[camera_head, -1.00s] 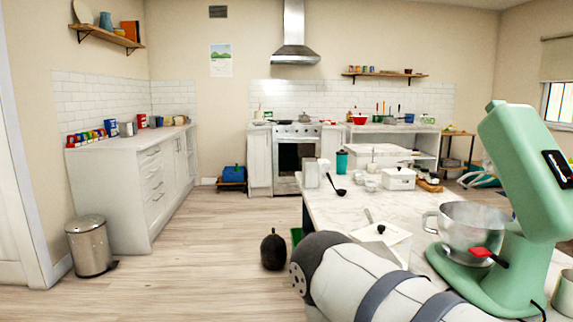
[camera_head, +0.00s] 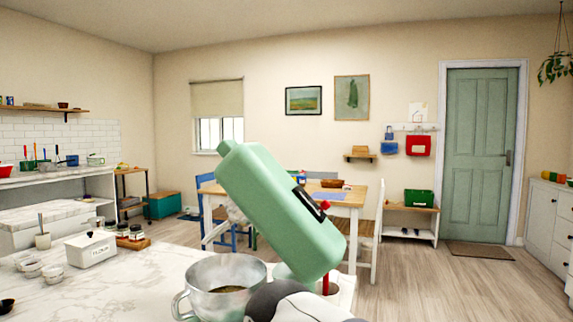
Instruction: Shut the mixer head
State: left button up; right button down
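The green stand mixer's head (camera_head: 275,205) is tilted up, sloping from upper left to lower right, with a dark panel on its side. The metal mixing bowl (camera_head: 203,302) stands below and left of the head, with something brown inside. The mixer's base is mostly hidden or cut off by the lower edge. A white and dark link of my own arm shows at the bottom centre, in front of the mixer and beside the bowl. Neither of my grippers shows in this view, so their hold and distance from the head cannot be seen.
The marble counter (camera_head: 125,290) carries a white lidded box (camera_head: 91,250), dark-lidded jars (camera_head: 122,229) and small white bowls (camera_head: 32,267) left of the mixer. A wooden table (camera_head: 347,199) with chairs stands behind it. Open floor (camera_head: 450,285) lies to the right, before a green door (camera_head: 478,150).

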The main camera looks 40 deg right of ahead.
aim_at(261, 195)
jog(key=i+j+z, duration=0.2)
jog(key=z, duration=0.3)
jog(key=i+j+z, duration=0.15)
jog(key=j+z, duration=0.3)
jog(key=i+j+z, duration=0.1)
jog(key=j+z, duration=0.25)
jog(key=z, duration=0.15)
jog(key=j+z, duration=0.5)
jog(key=l, duration=0.1)
